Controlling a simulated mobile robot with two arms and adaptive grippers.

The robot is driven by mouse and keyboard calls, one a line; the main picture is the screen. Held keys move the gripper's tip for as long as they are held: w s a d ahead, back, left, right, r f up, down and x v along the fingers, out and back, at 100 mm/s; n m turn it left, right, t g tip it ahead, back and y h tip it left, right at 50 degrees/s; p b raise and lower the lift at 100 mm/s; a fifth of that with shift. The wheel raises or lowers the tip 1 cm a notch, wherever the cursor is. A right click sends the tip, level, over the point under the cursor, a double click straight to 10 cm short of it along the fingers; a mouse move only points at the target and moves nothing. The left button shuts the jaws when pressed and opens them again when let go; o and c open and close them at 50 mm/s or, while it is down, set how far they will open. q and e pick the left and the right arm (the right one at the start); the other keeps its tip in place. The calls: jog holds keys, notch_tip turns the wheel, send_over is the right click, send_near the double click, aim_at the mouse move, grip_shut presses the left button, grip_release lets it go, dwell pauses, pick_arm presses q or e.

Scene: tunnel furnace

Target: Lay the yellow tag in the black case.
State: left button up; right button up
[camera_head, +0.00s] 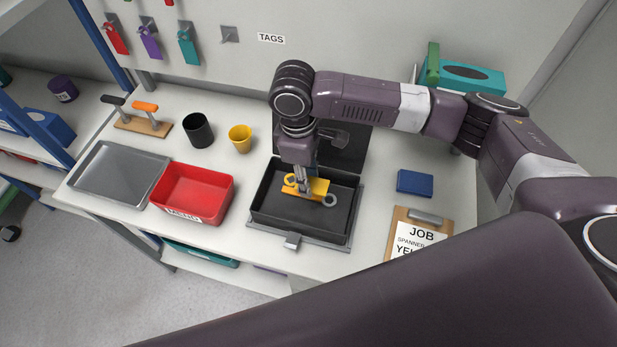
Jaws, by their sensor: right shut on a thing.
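The yellow tag (318,186) is inside the black case (270,220), over its floor. I cannot tell whether it touches the floor. My right gripper (304,189) points down into the case, shut on the tag and covering part of it. A grey ring end (330,200), apparently of a spanner, shows beside the tag's lower right; the rest is hidden. The case's lid (346,150) stands open at the back, partly behind my right arm. My left gripper is not in view.
Left of the case are a red bin (190,190), a metal tray (118,172), a black cup (198,131) and a yellow cup (240,139). Right are a blue box (415,182) and a clipboard (405,235). Red, purple and teal tags hang on the wall near an empty hook (229,34).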

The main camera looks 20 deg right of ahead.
aim_at(310, 205)
notch_tip(310, 205, down, 2)
jog(key=shift+b, duration=1)
jog(key=shift+f+b, duration=0.9)
jog(key=shift+f, duration=2.7)
jog(key=shift+s+f, duration=0.1)
jog(key=shift+s, duration=0.05)
jog(key=shift+f, duration=0.1)
jog(key=o, duration=0.9)
jog(key=shift+s, duration=0.1)
jog(key=shift+o, duration=0.8)
jog(key=o, duration=0.5)
jog(key=shift+w, duration=0.2)
jog(key=shift+o, duration=0.2)
